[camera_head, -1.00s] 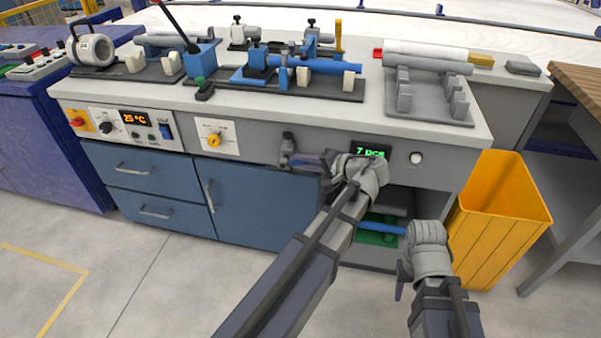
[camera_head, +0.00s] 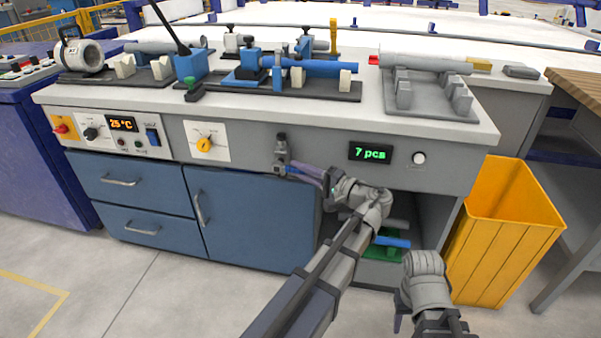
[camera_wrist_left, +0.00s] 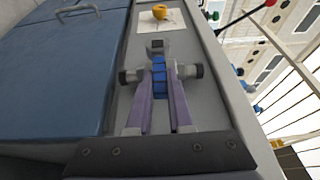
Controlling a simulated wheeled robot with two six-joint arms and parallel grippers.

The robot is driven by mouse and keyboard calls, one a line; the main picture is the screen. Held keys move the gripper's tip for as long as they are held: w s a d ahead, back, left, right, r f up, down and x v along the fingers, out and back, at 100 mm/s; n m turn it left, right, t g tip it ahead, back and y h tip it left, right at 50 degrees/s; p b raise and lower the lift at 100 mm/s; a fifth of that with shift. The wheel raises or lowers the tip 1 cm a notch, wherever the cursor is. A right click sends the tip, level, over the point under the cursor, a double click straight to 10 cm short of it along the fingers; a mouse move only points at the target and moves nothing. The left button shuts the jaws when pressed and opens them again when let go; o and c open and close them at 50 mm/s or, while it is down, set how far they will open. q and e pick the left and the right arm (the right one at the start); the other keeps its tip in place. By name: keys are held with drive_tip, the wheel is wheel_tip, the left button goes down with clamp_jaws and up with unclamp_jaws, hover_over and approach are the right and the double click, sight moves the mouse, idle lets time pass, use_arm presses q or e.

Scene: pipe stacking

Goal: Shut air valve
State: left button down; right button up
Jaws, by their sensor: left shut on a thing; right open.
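The air valve (camera_head: 281,148) is a small grey fitting on the front panel of the bench, between the yellow dial and the green display. Its blue handle (camera_wrist_left: 159,68) shows in the left wrist view, between my left fingers. My left gripper (camera_head: 290,169) is at the valve, with its purple fingers shut on the handle; it also shows in the left wrist view (camera_wrist_left: 162,88). The fingers partly hide the handle. My right gripper (camera_head: 398,318) is open, low in front of the bench and away from the valve; its fingers are mostly hidden by its wrist.
A display (camera_head: 370,153) reads "7 pcs", with a white button (camera_head: 419,158) beside it. A yellow dial (camera_head: 205,145) is left of the valve. Blue cabinet doors (camera_head: 250,215) lie below. An open shelf holds a blue pipe (camera_head: 391,242). A yellow bin (camera_head: 505,230) stands at right.

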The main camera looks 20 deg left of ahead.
use_arm(q)
drive_tip(key=shift+s, duration=0.1)
drive_tip(key=c, duration=0.8)
unclamp_jaws()
drive_tip(key=d, duration=0.5)
drive_tip(key=s+d, duration=0.1)
drive_tip(key=d, duration=0.1)
drive_tip(key=shift+d+f, duration=0.1)
drive_tip(key=shift+d, duration=0.2)
